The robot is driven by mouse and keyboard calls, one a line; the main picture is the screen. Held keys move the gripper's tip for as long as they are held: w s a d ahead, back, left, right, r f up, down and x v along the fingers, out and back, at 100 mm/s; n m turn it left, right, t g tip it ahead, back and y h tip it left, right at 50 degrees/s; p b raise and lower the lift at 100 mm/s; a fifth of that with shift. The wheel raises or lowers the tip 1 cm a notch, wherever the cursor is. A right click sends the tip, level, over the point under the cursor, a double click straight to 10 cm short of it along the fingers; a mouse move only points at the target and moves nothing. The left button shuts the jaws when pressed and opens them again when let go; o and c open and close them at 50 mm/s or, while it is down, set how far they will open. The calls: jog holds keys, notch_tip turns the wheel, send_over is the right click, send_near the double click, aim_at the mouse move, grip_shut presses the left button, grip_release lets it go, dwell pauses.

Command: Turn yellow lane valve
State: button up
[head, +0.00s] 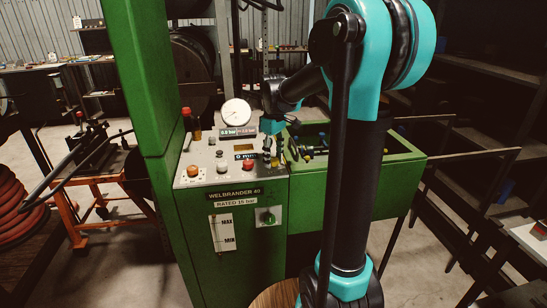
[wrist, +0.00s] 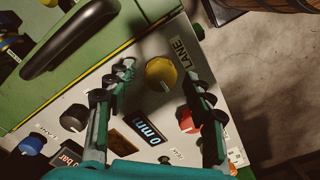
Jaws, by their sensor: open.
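The yellow lane valve (wrist: 161,73) is a round knob on the crimper's grey panel, beside a label reading LANE. In the wrist view it lies between the two fingers of my gripper (wrist: 158,70), which are spread apart with visible gaps on both sides. In the head view my gripper (head: 269,150) points down over the right side of the panel (head: 205,179). A small yellow part of the valve (head: 275,162) shows beside the fingers there. How far the fingertips reach down around the knob I cannot tell.
A blue knob (wrist: 33,143) and a 0 mm display (wrist: 147,130) lie near the fingers. A green tray (head: 405,168) with fittings adjoins at right.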

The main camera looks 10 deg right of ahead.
aim_at(274, 159)
notch_tip(274, 159, up, 12)
dwell(0.5)
jog(key=shift+s+f, duration=0.1)
